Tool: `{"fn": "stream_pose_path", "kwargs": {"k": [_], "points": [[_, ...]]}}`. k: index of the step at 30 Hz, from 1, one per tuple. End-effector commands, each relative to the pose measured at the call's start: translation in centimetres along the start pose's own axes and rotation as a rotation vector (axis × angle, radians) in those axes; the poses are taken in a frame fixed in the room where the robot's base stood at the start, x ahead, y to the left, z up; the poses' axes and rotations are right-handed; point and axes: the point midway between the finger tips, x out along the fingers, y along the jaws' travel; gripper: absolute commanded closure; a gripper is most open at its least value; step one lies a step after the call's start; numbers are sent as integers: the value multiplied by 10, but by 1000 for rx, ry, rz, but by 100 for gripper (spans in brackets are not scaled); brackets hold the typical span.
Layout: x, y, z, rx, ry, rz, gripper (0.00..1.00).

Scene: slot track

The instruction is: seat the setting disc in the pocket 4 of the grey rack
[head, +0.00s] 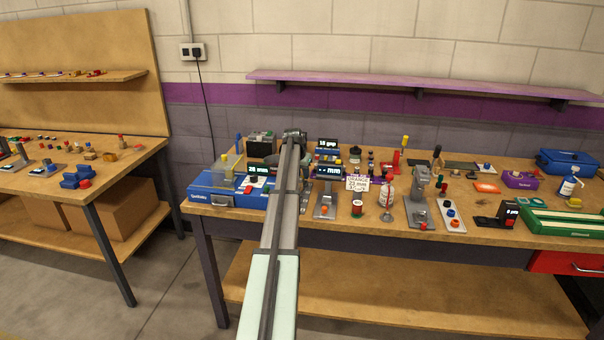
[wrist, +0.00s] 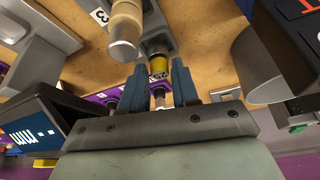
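My gripper (wrist: 158,82) shows in the wrist view with its two blue fingers apart. In the head view my gripper (head: 295,136) is at the far end of my arm, over the back of the bench. A yellow and black round part (wrist: 157,66) and a small metal-tipped post show in the gap between the fingers; they seem to lie beyond the fingertips, and I see no clear grip on them. A grey block (wrist: 155,22) lies beyond, with a "3" label near it; I cannot tell whether it is the grey rack. I cannot make out the setting disc or pocket 4.
A tan cylinder with a metal end (wrist: 123,40) stands close to the left finger. A dark display unit (wrist: 35,130) is at the left in the wrist view. A blue case (head: 225,200), grey stands (head: 420,205) and a green tray (head: 565,222) crowd the bench.

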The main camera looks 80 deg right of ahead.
Motion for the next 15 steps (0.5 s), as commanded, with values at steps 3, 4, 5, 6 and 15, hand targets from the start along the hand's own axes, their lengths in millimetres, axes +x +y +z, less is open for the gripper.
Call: {"fn": "stream_pose_path", "kwargs": {"k": [3,4,5,6,15], "points": [[0,0,0,0,0,0,58],[0,0,0,0,0,0,55],[0,0,0,0,0,0,55],[0,0,0,0,0,0,55],[-6,0,-1,0,0,0,55]]}}
